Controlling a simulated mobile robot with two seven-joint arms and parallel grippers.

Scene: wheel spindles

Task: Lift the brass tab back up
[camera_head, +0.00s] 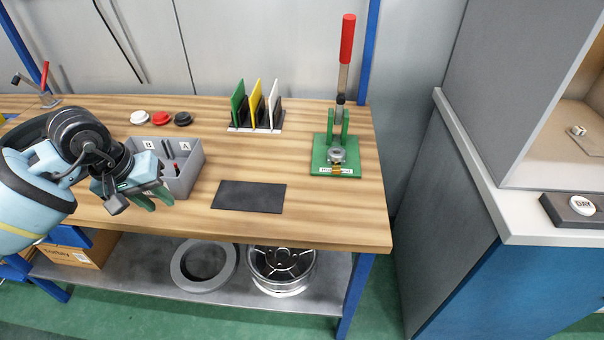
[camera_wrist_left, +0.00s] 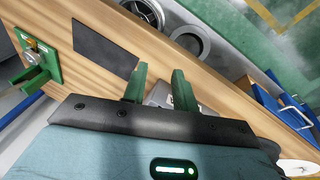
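A small brass tab (camera_head: 337,169) shows at the front of the green press (camera_head: 322,155) on the right part of the bench, just below its round grey seat. The press has a red-topped lever (camera_head: 347,40) standing upright. In the left wrist view the press (camera_wrist_left: 48,62) is at the left edge, with a small brass-coloured part (camera_wrist_left: 32,46) on it. My left gripper (camera_head: 152,200) is over the bench's front left, beside the grey bin and well apart from the press. Its green fingers (camera_wrist_left: 158,72) are parted and nothing shows between them. My right gripper is out of view.
A dark mat (camera_head: 248,197) lies between my left gripper and the press. A grey divided bin (camera_head: 190,172) is close by my gripper. Behind stand a rack with coloured plates (camera_head: 256,105) and several round caps (camera_head: 160,118). The bench surface before the press is clear.

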